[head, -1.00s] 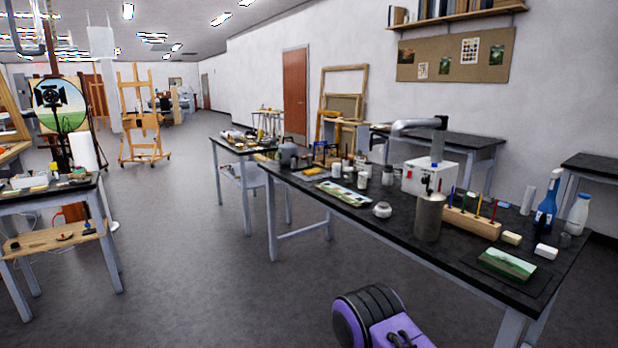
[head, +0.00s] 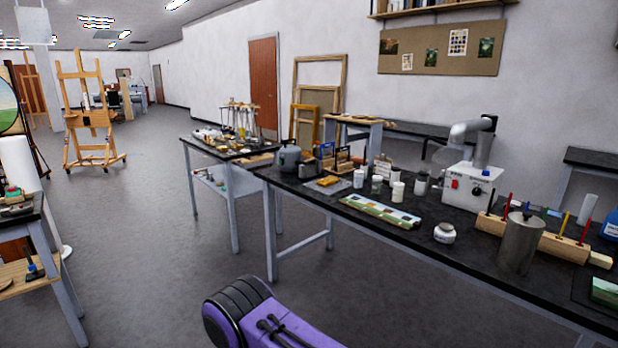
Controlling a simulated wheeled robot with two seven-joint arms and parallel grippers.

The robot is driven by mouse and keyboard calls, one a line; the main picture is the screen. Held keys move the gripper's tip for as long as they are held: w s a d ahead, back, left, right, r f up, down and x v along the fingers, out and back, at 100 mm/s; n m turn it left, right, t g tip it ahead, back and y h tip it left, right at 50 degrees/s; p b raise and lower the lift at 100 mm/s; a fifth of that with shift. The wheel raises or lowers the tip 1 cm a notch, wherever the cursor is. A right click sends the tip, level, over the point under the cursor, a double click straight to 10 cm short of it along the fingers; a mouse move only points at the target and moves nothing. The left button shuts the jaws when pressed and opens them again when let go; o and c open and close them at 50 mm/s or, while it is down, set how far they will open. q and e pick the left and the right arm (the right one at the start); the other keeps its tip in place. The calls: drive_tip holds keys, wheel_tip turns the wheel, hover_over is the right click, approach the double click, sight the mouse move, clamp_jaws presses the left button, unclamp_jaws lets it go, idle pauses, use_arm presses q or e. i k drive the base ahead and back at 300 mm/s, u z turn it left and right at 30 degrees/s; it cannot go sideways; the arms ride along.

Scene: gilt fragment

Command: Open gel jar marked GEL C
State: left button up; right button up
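Several small jars stand on the black-topped workbench (head: 400,238). A squat white jar with a grey lid (head: 444,233) stands alone near the front edge. Small upright pale containers stand farther back: one (head: 397,192), another (head: 377,185) and a third (head: 358,178). A grey-white container (head: 421,184) stands beside the white box. Any lettering is too small to read, so I cannot tell which is GEL C. Neither of my grippers is in view; only a purple and black part of my own body shows at the bottom.
A metal cylinder (head: 520,243) and a wooden block with coloured tools (head: 548,240) stand at the right, near a white box with a grey duct (head: 472,186). A painted strip (head: 380,211) lies by the front edge. A second table (head: 225,150) adjoins behind.

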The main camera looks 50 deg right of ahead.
sight(358, 180)
drive_tip(key=z, duration=0.15)
drive_tip(key=i, duration=1.2)
drive_tip(key=z, duration=1.15)
drive_tip(key=i, duration=0.8)
drive_tip(key=z, duration=0.95)
